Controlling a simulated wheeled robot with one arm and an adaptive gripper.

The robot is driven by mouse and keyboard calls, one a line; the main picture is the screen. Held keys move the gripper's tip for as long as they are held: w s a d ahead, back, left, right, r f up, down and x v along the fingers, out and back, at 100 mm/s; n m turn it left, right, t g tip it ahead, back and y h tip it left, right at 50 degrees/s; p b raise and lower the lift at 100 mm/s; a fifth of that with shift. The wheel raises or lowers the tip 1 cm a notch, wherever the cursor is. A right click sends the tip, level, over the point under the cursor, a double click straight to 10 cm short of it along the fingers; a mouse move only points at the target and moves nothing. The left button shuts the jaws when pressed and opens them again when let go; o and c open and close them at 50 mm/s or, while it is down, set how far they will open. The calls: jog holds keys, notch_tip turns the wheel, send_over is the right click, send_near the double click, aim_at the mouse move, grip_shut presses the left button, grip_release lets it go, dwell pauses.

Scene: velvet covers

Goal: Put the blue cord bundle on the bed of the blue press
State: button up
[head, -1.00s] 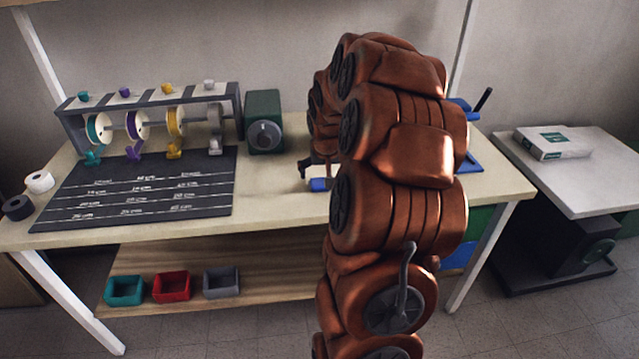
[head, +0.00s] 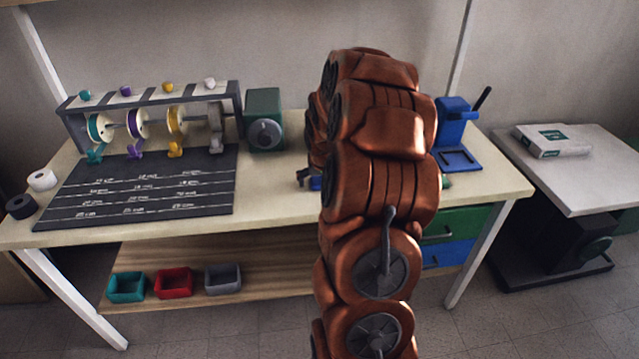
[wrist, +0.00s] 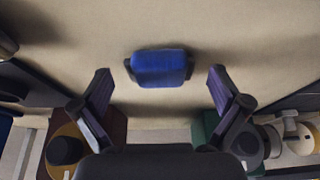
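The blue cord bundle (wrist: 162,68) lies on the pale tabletop, a short block with dark ends. In the head view only a small blue part (head: 316,183) shows beside my arm. My gripper (wrist: 160,76) is open and empty. Its two fingers stand on either side of the bundle in the wrist view, with a gap to each; how far above it they are, I cannot tell. In the head view a dark finger (head: 303,178) shows left of my arm. The blue press (head: 452,124) stands at the table's right end, its flat bed (head: 462,160) in front, with a dark lever.
A spool rack (head: 150,105) and dark measuring mat (head: 140,190) fill the table's left side. A green machine (head: 264,115) stands at the back centre. Tape rolls (head: 41,180) lie at the left edge. A separate white table (head: 590,175) is at the right.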

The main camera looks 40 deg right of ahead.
jog(key=c, duration=1)
jog(key=shift+o, duration=0.2)
jog(key=shift+r, duration=0.15)
